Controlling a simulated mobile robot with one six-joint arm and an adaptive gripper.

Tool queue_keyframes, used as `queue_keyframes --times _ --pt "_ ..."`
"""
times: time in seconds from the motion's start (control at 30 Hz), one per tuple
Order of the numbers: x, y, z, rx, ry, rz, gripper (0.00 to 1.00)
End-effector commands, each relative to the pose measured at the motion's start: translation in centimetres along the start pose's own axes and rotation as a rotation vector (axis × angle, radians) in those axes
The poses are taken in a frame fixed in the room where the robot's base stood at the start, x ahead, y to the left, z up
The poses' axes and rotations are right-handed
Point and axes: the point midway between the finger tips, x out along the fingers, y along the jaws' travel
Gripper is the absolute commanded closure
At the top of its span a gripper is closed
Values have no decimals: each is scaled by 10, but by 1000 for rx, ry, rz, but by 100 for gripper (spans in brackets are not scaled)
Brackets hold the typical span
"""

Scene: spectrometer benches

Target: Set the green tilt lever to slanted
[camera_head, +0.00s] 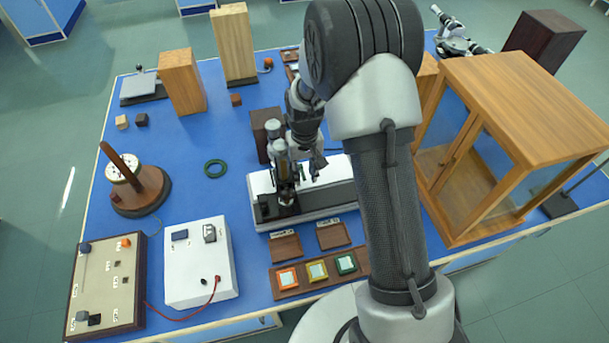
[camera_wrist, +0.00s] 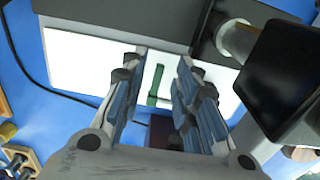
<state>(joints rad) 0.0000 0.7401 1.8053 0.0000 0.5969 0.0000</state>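The green tilt lever (camera_wrist: 155,85) shows in the wrist view as a narrow green bar against the white body of the bench instrument (camera_wrist: 80,55). It lies between the two fingers of my gripper (camera_wrist: 158,68) in the picture. The fingers are apart, with a visible gap on both sides of the lever, so my gripper is open and holds nothing. How far the fingertips are from the lever in depth I cannot tell. In the head view my gripper (camera_head: 316,163) is over the white instrument base (camera_head: 330,188), beside its upright tube (camera_head: 279,160); the lever is mostly hidden there.
A black block and pale cylinder (camera_wrist: 235,38) stand close to the right finger in the wrist view. A wooden glazed cabinet (camera_head: 490,190) stands to the right. A strip with orange, yellow and green squares (camera_head: 302,289) lies in front.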

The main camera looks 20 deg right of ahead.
Motion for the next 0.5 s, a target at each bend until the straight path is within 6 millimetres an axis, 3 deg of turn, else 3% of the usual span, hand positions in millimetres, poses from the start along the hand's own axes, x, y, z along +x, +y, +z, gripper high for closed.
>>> queue_keyframes --times 0.4,0.5 --pt "10 0 0 0 1 0 72" --pt "10 0 0 0 1 0 78"
